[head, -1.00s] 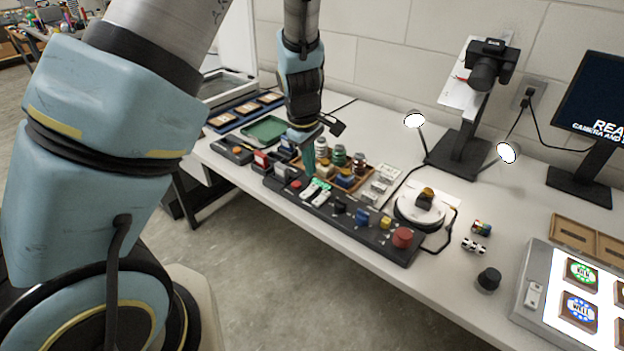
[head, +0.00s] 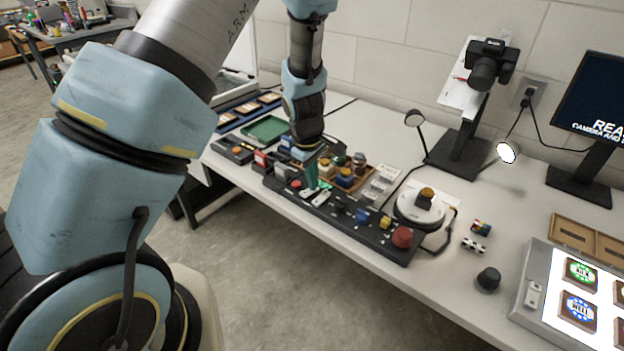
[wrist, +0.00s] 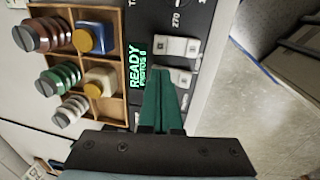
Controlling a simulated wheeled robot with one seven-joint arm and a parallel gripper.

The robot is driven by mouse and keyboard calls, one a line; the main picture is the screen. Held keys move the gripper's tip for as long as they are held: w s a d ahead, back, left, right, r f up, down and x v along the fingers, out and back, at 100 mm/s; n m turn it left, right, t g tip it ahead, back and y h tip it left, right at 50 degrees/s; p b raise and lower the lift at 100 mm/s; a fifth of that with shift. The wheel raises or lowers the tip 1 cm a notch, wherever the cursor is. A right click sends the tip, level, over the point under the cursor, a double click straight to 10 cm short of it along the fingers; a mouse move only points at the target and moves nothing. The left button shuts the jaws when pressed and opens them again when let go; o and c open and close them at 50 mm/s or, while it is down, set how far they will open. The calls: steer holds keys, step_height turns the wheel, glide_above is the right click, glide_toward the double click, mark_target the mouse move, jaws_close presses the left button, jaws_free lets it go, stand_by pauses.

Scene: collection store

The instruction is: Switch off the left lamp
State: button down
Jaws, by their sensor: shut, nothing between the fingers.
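The left lamp (head: 414,118) is dark, while the right lamp (head: 507,153) glows white. A long black control panel (head: 290,198) lies along the table's front edge. It carries two white rocker switches side by side, one of them the right-hand switch (head: 321,198). In the wrist view they show as one switch (wrist: 177,46) and another switch (wrist: 182,78) nearer my gripper. My gripper (head: 312,186) is shut, with its green fingers (wrist: 160,76) pointing down at the nearer switch. I cannot tell whether they touch it.
A wooden tray (wrist: 106,9) of small jars sits behind the panel. The panel's right end has a blue knob, a yellow knob and a red button (head: 402,237). A round turntable (head: 408,210), a camera stand (head: 456,160) and a light box (head: 543,262) stand to the right.

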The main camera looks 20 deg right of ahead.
mark_target(307, 192)
steer(key=shift+s+a+f, duration=0.1)
steer(key=shift+s+a+b, duration=0.3)
steer(key=shift+a, duration=0.35)
steer(key=shift+r, duration=0.2)
steer(key=r+p, duration=0.4)
steer(key=r, duration=0.1)
steer(key=shift+s+a, duration=0.15)
steer(key=shift+a, duration=0.05)
step_height(307, 192, up, 9)
steer(key=a, duration=0.1)
steer(key=shift+s+b, duration=0.35)
steer(key=shift+b, duration=0.05)
steer(key=shift+a+f, duration=0.1)
steer(key=shift+a, duration=0.05)
